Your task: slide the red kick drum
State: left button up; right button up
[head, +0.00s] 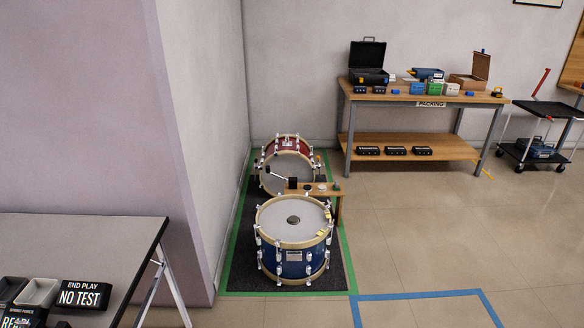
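The red kick drum (287,146) stands at the far end of a dark mesh mat (336,277) edged in green tape, near the wall corner. Its pale round head faces me, and its lower part is partly hidden. A blue drum (292,263) with a pale top stands upright on the mat nearer to me, in front of the red one. Neither of my grippers shows in the head view.
A small wooden bench (327,189) with small items stands between the drums. A wooden packing table (408,95) stands by the back wall, with a black cart (543,108) to its right. A grey table (70,232) is at left. Floor right of the mat is clear.

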aim_at(287, 155)
jog(key=i+l+z, duration=0.35)
jog(key=i+z, duration=0.6)
jog(key=i, duration=0.3)
jog(key=i+j+z, duration=0.1)
jog(key=i+z, duration=0.4)
jog(key=i, duration=0.15)
jog(key=i+u, duration=0.1)
jog(key=i, duration=0.45)
jog(key=i+l+u, duration=0.1)
jog(key=i, duration=0.5)
jog(key=i+l+u, duration=0.1)
jog(key=i, duration=0.45)
jog(key=i+l+u, duration=0.1)
jog(key=i, duration=0.5)
jog(key=i+u, duration=0.35)
jog(key=i, duration=0.2)
jog(key=i+u, duration=0.35)
jog(key=i, duration=0.15)
jog(key=i+l+u, duration=0.35)
jog(key=i, duration=0.15)
